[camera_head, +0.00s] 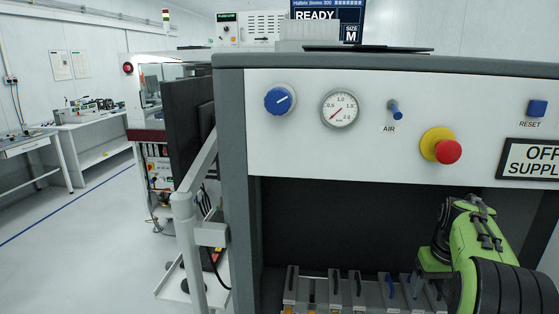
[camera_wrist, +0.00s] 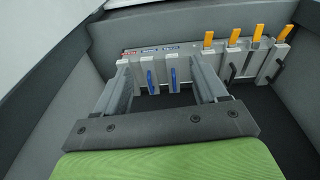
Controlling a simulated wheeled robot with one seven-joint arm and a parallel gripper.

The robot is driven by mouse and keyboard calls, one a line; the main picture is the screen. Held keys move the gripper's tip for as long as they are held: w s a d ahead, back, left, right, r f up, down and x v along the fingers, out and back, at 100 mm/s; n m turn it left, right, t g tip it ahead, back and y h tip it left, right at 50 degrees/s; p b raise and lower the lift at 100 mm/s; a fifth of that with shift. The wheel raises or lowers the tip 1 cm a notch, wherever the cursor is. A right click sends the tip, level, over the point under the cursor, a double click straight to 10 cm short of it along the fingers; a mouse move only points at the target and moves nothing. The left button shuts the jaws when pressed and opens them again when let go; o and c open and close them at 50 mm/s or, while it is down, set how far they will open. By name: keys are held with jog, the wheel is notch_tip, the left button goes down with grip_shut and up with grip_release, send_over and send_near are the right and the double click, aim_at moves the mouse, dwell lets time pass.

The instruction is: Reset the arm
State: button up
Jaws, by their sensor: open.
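My green and black arm (camera_head: 478,245) reaches into the dark opening of the grey machine (camera_head: 230,150) at the lower right of the head view. In the wrist view my gripper (camera_wrist: 160,72) is open, its two grey fingers spread apart. Units with blue handles (camera_wrist: 172,79) show between and beyond the fingers, and nothing is visibly held. I cannot tell from this angle whether the fingertips touch anything. In the head view the arm hides the gripper.
A row of grey units (camera_head: 335,288) stands inside the machine; orange tabs (camera_wrist: 232,37) and black handles show right in the wrist view. Side walls (camera_wrist: 60,75) are close. The front panel (camera_head: 300,135) overhangs the opening, with a red stop button (camera_head: 448,151) and blue knob (camera_head: 279,101).

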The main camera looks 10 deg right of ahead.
jog(key=s+a+r+n+t, duration=0.1)
jog(key=s+a+r, duration=0.25)
jog(key=a, duration=0.55)
jog(key=s+a+r+n+t, duration=0.1)
jog(key=s+a+r, duration=0.25)
jog(key=a, duration=0.55)
jog(key=s+a+f+n+t, duration=0.1)
jog(key=s+a+f+t, duration=0.1)
jog(key=s+a, duration=0.8)
jog(key=s+f, duration=0.1)
jog(key=s, duration=0.3)
jog(key=shift+s+y, duration=0.2)
jog(key=shift+y, duration=0.2)
